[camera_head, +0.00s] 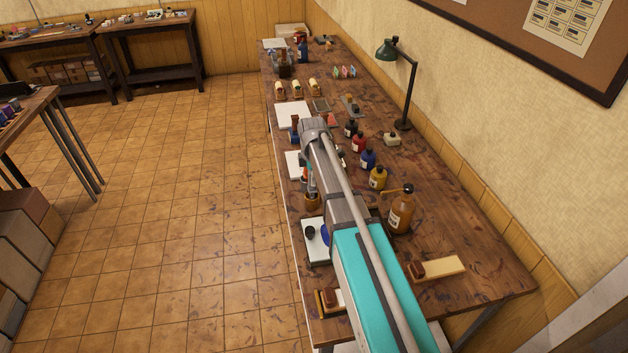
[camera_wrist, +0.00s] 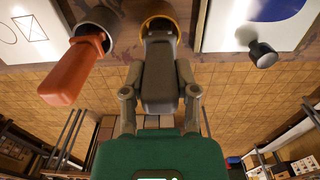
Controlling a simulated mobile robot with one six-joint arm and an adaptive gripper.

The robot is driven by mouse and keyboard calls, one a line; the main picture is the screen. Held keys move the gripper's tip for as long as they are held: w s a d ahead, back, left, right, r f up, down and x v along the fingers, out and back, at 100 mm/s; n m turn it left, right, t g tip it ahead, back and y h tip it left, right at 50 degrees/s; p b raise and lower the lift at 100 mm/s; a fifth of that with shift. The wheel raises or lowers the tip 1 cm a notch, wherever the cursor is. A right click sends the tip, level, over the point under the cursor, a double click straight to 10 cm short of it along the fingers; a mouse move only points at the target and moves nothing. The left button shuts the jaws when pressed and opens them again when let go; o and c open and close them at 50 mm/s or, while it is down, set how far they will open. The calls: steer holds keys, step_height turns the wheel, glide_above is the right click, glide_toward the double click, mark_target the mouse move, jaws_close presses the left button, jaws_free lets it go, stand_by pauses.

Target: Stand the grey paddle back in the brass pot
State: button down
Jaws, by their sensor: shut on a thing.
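The grey paddle (camera_wrist: 160,88) is between the fingers of my gripper (camera_wrist: 160,76) in the wrist view, and the gripper is shut on it. The paddle's far end overlaps the brass pot (camera_wrist: 158,21), whose rim shows around that end. I cannot tell how deep the paddle is in the pot. In the head view the brass pot (camera_head: 313,203) shows near the bench's left edge, beside my arm. My arm hides most of the gripper and paddle there.
An orange paddle (camera_wrist: 72,70) leans out of a dark pot (camera_wrist: 96,17) close beside the brass pot. A white sheet with a small black knob (camera_wrist: 262,54) lies on the other side. A brown bottle (camera_head: 401,212) and several ink bottles stand right of my arm.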

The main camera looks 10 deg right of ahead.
steer(key=shift+c, duration=1.5)
jaws_free()
